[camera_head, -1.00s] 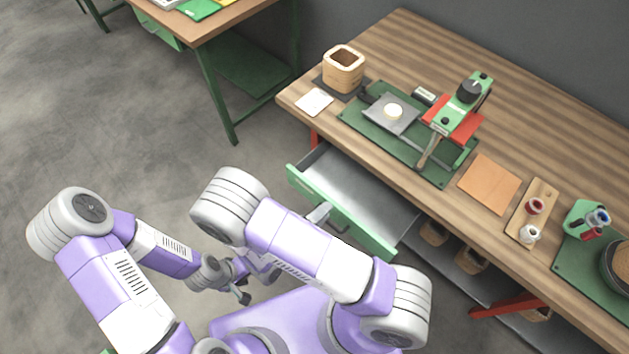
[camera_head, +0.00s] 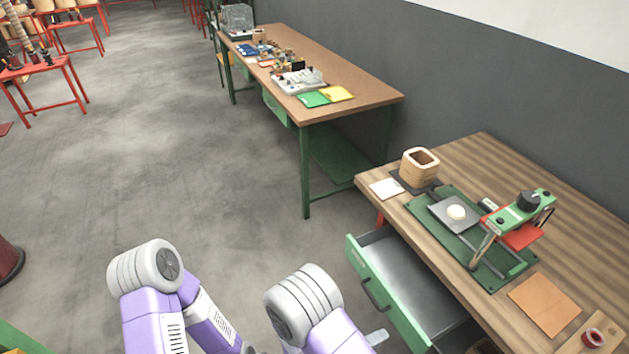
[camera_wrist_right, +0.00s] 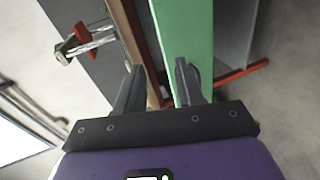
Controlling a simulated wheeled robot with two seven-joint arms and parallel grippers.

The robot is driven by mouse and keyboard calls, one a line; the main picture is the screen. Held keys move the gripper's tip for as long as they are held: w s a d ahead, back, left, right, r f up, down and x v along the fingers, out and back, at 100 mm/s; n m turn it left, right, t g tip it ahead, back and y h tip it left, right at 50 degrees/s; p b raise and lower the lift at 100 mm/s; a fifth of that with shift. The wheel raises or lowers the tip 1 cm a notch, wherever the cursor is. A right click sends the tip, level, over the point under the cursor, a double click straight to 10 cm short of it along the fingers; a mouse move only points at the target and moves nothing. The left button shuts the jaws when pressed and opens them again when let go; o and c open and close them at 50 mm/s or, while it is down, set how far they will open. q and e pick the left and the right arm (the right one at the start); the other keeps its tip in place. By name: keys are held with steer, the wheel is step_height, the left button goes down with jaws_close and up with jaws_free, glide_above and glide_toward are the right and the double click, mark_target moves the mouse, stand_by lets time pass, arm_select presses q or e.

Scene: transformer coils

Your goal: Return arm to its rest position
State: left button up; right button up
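My right gripper (camera_wrist_right: 158,78) shows in the right wrist view, with its two dark fingers apart and nothing visible between them. A green panel edge lies beyond the fingers; I cannot tell the distance. In the head view my right arm (camera_head: 305,305) and left arm (camera_head: 148,280) come up from the bottom edge, left of the open drawer (camera_head: 390,295). My right gripper is mostly hidden or cut off there. My left gripper is not clearly seen.
The wooden workbench (camera_head: 480,160) on the right carries a wooden coil block (camera_head: 419,166), a green press (camera_head: 520,212) and an orange sheet (camera_head: 545,303). Its drawer sticks out toward my arms. A second table (camera_head: 365,90) stands behind.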

step_height(320, 180, down, 12)
steer(key=w+a+r+m+g+y, duration=0.1)
steer(key=w+a+m+g+y, duration=0.2)
steer(key=y, duration=0.6)
steer(key=s+a+m+g+y, duration=0.2)
steer(key=s+m+g+y, duration=0.1)
steer(key=s+y, duration=0.4)
steer(key=shift+s+a+f+m+y, duration=0.3)
steer(key=shift+m+y, duration=0.2)
steer(key=shift+m, duration=0.3)
